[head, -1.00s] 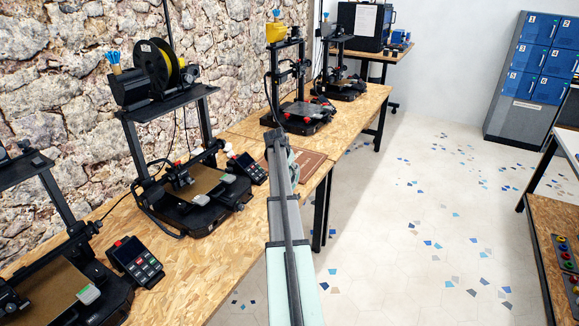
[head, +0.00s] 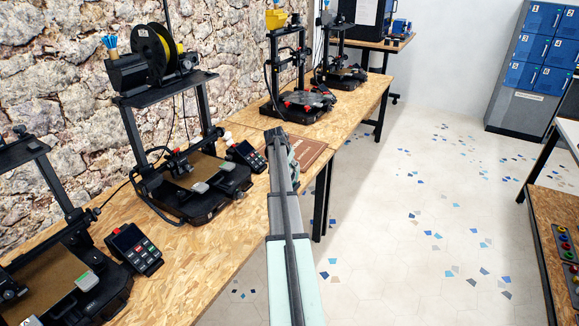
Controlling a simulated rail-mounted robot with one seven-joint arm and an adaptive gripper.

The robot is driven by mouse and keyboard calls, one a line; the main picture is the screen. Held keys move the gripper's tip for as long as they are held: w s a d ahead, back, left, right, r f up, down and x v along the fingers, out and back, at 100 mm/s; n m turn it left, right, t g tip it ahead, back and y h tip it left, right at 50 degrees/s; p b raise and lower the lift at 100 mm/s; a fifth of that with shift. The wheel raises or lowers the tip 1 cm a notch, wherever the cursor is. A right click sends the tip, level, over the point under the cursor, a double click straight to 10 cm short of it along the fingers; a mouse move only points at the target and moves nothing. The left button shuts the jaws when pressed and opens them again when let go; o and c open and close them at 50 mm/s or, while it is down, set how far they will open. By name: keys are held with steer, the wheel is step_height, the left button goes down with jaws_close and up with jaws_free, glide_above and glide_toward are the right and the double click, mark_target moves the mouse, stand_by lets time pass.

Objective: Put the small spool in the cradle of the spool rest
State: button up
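My arm reaches forward from the bottom of the head view to the bench, and its far end covers what lies behind it. My gripper's fingers do not show, so I cannot see whether they hold anything. A black spool with yellow filament (head: 154,54) stands on top of the second printer from the front. I cannot tell whether it is the small spool of the task. I cannot make out a spool rest with a cradle. A flat brown tray or board (head: 309,152) lies on the bench beside my arm, partly hidden by it.
Several black printers line the wooden bench (head: 222,255) along the stone wall, including one near the middle left (head: 205,192). A control pad (head: 133,248) lies in front. Blue lockers (head: 534,58) stand at the back right. A wooden shelf (head: 556,222) edges the right. The floor between is clear.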

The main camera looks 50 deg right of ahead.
steer(key=shift+o, duration=1.2)
steer(key=shift+a, duration=0.1)
steer(key=v, duration=1.2)
